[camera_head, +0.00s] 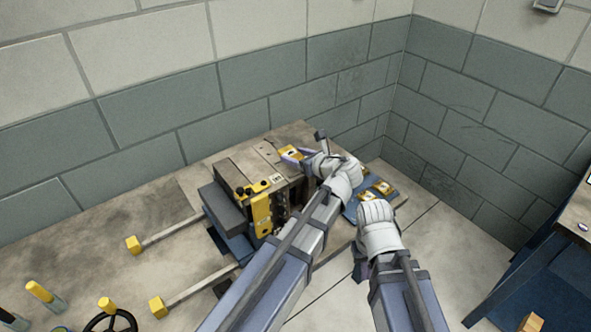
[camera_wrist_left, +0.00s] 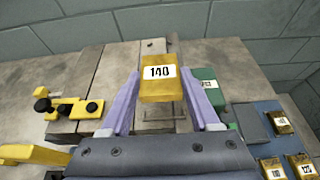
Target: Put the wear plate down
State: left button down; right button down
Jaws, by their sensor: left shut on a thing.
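The wear plate (camera_wrist_left: 162,92), a brass-yellow block with a white label reading 140, is between the two purple fingers of my left gripper (camera_wrist_left: 160,100) in the left wrist view. In the head view the wear plate (camera_head: 289,151) shows small at the tips of my left gripper (camera_head: 291,156), over the right part of the grey-brown mould block (camera_head: 240,165). I cannot tell whether the plate touches the surface below. My right gripper (camera_head: 360,268) hangs lower right, apart from the mould; its fingers are mostly hidden.
A blue tray (camera_wrist_left: 245,122) with several labelled brass plates lies to the right of the mould. A green labelled piece (camera_wrist_left: 207,88) is beside the held plate. Yellow clamps (camera_head: 261,213) sit on the mould's front. A yellow-capped bar (camera_head: 134,245) juts out left. Walls stand close behind.

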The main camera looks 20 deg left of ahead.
aim_at(296, 172)
pick_arm(q)
jog(key=shift+f+b, duration=1.8)
jog(key=shift+f, duration=0.2)
jog(key=shift+c, duration=0.6)
grip_release()
jog(key=shift+r, duration=0.1)
